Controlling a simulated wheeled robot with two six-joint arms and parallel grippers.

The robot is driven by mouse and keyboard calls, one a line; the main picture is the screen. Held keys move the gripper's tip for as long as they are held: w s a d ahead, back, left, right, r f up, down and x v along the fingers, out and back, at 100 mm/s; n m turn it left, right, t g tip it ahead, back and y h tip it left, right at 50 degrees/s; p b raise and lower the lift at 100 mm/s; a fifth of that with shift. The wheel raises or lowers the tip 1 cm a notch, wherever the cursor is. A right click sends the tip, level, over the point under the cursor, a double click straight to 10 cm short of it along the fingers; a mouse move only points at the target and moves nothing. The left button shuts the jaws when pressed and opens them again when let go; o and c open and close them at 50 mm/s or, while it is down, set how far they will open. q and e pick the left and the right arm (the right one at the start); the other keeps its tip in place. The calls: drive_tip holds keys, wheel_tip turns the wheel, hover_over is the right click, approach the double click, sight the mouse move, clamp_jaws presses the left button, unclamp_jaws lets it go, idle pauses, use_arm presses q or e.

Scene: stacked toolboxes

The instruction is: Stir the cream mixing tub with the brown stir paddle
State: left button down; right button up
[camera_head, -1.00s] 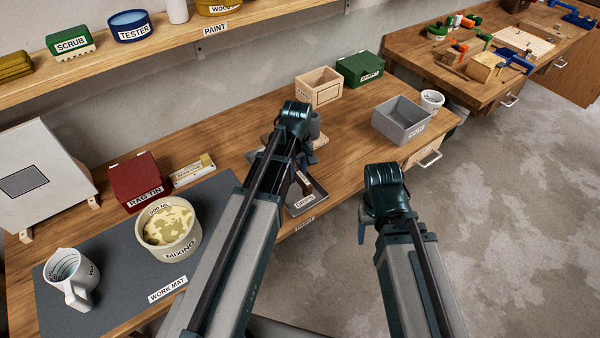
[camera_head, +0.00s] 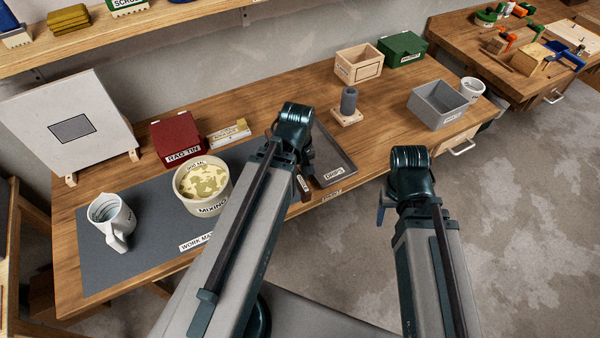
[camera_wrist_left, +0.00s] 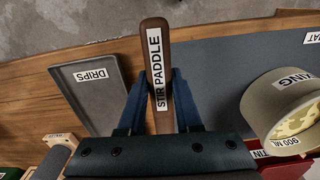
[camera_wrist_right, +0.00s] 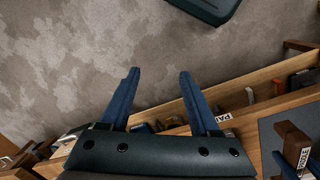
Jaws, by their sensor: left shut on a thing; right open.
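The cream mixing tub (camera_head: 214,198) stands on the dark work mat, with patchy cream and olive contents. It also shows at the right of the left wrist view (camera_wrist_left: 262,98). My left gripper (camera_wrist_left: 156,85) is shut on the brown stir paddle (camera_wrist_left: 155,40), whose labelled handle lies between the fingers. The paddle's far end is hidden. In the head view the left gripper is mostly hidden behind its arm, to the right of the tub and by the drips tray (camera_head: 334,160). My right gripper (camera_wrist_right: 158,78) is open and empty, over the floor off the bench's front edge.
A white jug (camera_head: 112,217) stands on the work mat (camera_head: 150,245) left of the tub. The red rag tin (camera_head: 175,138) is behind the tub. A grey cylinder on a wooden base (camera_head: 348,104), a grey bin (camera_head: 437,105) and a white cup (camera_head: 471,89) stand farther right.

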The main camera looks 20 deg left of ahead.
use_arm(q)
drive_tip(key=c, duration=1.3)
unclamp_jaws()
clamp_jaws()
